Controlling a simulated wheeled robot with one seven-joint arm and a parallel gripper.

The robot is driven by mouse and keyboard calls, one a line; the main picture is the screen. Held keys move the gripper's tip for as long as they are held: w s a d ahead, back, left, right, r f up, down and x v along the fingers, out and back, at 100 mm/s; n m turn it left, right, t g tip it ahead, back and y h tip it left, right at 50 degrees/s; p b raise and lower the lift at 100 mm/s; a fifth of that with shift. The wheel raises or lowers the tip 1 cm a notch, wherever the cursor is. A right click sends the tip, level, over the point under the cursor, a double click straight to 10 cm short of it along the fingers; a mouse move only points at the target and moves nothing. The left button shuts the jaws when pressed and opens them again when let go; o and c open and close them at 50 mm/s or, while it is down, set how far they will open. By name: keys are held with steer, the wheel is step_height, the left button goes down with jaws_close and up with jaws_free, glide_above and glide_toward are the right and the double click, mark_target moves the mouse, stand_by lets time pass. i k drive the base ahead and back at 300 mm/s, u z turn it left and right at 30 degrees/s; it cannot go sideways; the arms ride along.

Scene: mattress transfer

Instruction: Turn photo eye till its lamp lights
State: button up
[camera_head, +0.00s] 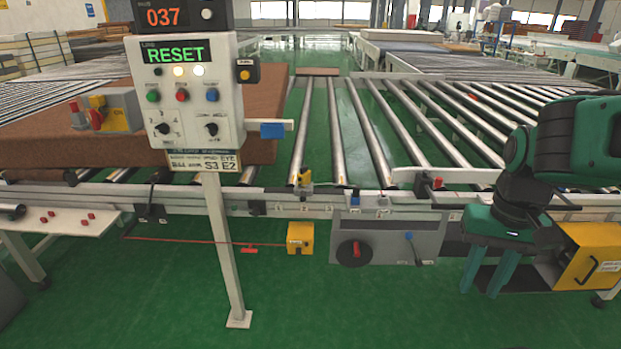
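A small yellow and black device (304,179), which looks like the photo eye, stands on the near side rail of the roller conveyor, right of the control panel. It is too small to tell whether a lamp on it is lit. My gripper (481,291) hangs at the right, fingers pointing down, in front of the conveyor's near side. Its two green fingers are apart with nothing seen between them. It is well to the right of the yellow device and lower in the picture.
A control panel (187,103) on a post (224,250) reads RESET, with lit lamps below; a display above reads 037. A brown slab (110,150) lies behind it. A yellow box (300,238) with a red cord and a grey switch box (385,243) hang under the rail.

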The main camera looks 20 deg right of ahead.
mark_target(304, 177)
steer(key=z, duration=0.05)
steer(key=k, duration=0.45)
steer(key=u, duration=0.65)
steer(key=i, duration=2)
steer(key=z, duration=1)
steer(key=i, duration=0.35)
steer(key=z, duration=0.15)
